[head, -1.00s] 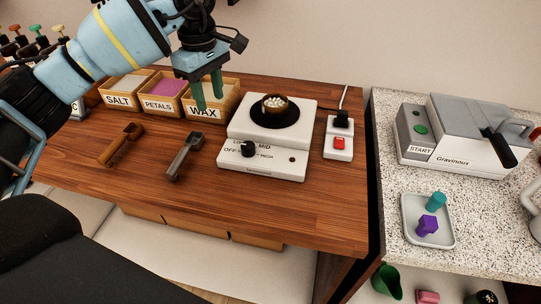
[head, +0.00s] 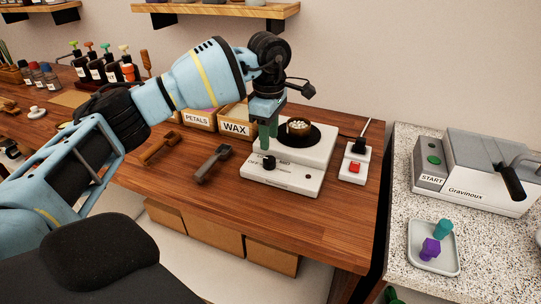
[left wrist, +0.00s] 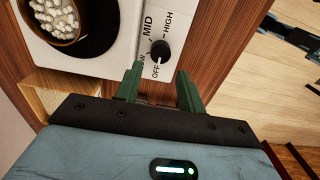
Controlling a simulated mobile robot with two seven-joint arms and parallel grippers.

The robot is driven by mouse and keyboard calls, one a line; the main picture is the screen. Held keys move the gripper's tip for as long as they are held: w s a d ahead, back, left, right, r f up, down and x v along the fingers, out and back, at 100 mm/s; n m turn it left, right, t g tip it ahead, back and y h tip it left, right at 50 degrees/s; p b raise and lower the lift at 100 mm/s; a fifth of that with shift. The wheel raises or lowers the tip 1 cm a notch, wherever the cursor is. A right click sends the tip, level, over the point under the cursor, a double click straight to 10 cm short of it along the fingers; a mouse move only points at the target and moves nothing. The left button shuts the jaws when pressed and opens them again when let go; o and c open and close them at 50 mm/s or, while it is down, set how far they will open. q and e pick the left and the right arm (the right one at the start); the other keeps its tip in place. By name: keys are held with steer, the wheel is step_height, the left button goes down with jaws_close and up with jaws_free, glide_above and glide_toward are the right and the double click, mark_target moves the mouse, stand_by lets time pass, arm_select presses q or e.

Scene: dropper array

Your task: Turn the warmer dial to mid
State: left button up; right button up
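The white warmer (head: 300,180) stands on the wooden bench. Its black dial (head: 269,162) is on the front panel and also shows in the left wrist view (left wrist: 161,50), among the printed words OFF, LOW, MID and HIGH. A small light mark on the dial appears to face OFF. My left gripper (head: 268,138) has green fingers and is above the panel, close to the dial. In the left wrist view its fingers (left wrist: 160,86) are apart with nothing between them, and the dial lies beyond their tips. My right gripper is not in view.
A bowl of white pellets (head: 299,127) sits on the warmer's black plate. A power strip with a red switch (head: 355,167) is to the right. A grey scoop (head: 212,164) and a brown scoop (head: 160,148) lie to the left. The WAX box (head: 235,128) is behind.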

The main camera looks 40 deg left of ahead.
mark_target(270, 159)
arm_select(q)
step_height(270, 159, down, 7)
steer(key=shift+r, duration=0.2)
stand_by(0.3)
steer(key=c, duration=0.7)
